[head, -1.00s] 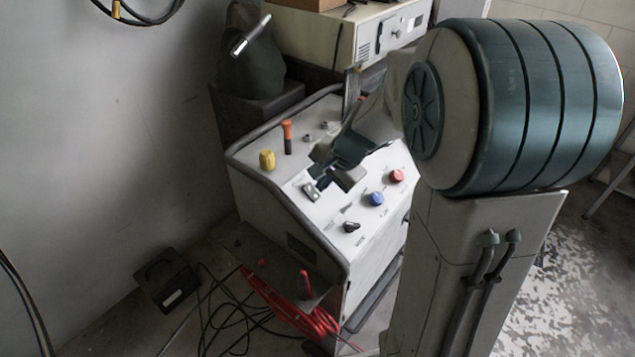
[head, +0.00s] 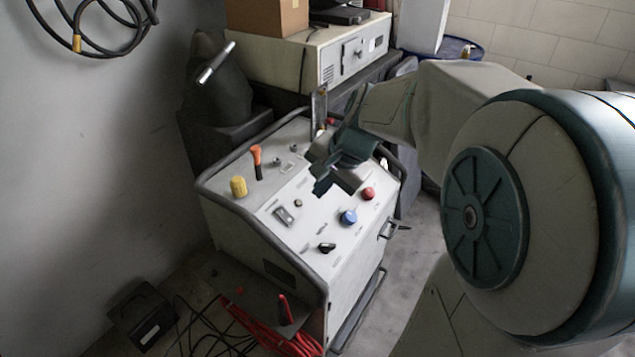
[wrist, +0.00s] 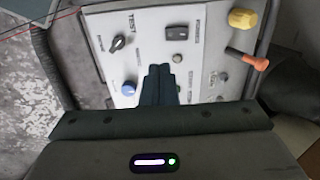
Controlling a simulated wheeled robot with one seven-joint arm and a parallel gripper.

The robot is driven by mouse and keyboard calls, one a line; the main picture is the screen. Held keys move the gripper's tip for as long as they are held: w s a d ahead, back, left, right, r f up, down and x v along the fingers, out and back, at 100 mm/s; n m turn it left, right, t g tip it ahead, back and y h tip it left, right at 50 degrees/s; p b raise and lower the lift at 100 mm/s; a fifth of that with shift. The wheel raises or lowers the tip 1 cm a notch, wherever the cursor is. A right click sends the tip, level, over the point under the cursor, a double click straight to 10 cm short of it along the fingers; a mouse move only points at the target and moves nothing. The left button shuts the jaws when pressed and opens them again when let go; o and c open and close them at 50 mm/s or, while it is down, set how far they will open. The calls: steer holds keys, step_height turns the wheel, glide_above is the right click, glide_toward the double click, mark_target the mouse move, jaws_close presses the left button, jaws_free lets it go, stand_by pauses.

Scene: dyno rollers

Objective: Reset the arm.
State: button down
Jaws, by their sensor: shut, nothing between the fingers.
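My gripper (head: 322,186) is shut and empty over the sloped control panel of a white wheeled console (head: 285,225). It also shows in the wrist view (wrist: 159,85), with its fingers together and the panel behind them. A blue knob (head: 348,217) and a red knob (head: 367,193) sit to the right of it in the head view. A rocker switch (head: 283,215), a yellow knob (head: 238,187) and an orange-handled lever (head: 257,160) lie to its left. A black selector knob (head: 326,247) is near the front edge. The red knob is hidden in the wrist view.
A beige instrument box (head: 345,60) with a cardboard box (head: 266,15) on it stands behind the console. A grey wall is at the left. Red cables (head: 265,335) and a black box (head: 142,315) lie on the floor. Clear floor shows to the console's right.

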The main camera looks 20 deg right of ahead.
steer(key=s+a+f+n+g+h, duration=0.1)
steer(key=s+a+f+n+h, duration=0.1)
steer(key=s+n, duration=0.8)
steer(key=s+h, duration=0.1)
steer(key=s, duration=0.3)
steer(key=shift+s+a+f, duration=0.2)
